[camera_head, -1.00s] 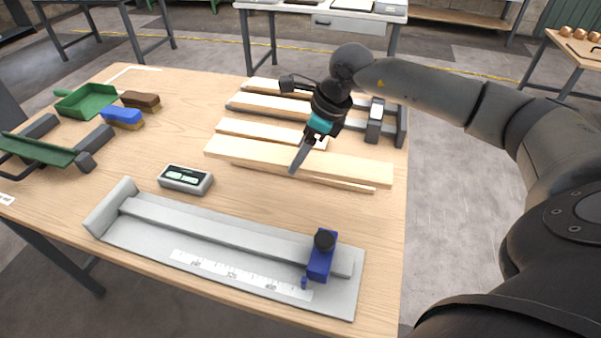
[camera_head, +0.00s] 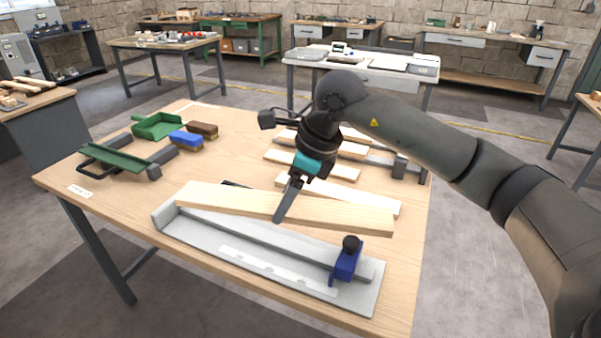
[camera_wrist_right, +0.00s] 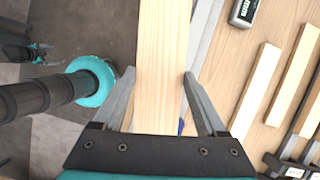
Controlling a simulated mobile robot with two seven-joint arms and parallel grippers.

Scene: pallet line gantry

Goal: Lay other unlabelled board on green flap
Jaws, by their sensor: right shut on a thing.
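My right gripper (camera_head: 281,212) is shut on a long pale board (camera_head: 345,214), gripping it near its middle. The board is raised above the table and overlaps the back of the grey measuring jig in the head view. In the right wrist view the board (camera_wrist_right: 163,45) runs between the fingers (camera_wrist_right: 158,76); no label shows on its visible faces. The green flap (camera_head: 116,160), on a dark frame, is at the table's left side with nothing on it. My left gripper is not seen in the head view.
The grey jig (camera_head: 225,238) with a blue clamp (camera_head: 347,262) lies along the front edge. Several boards lie behind at right, including one board (camera_head: 312,165). A green dustpan (camera_head: 157,126), blue brush (camera_head: 186,139) and brown brush (camera_head: 203,128) are behind the flap.

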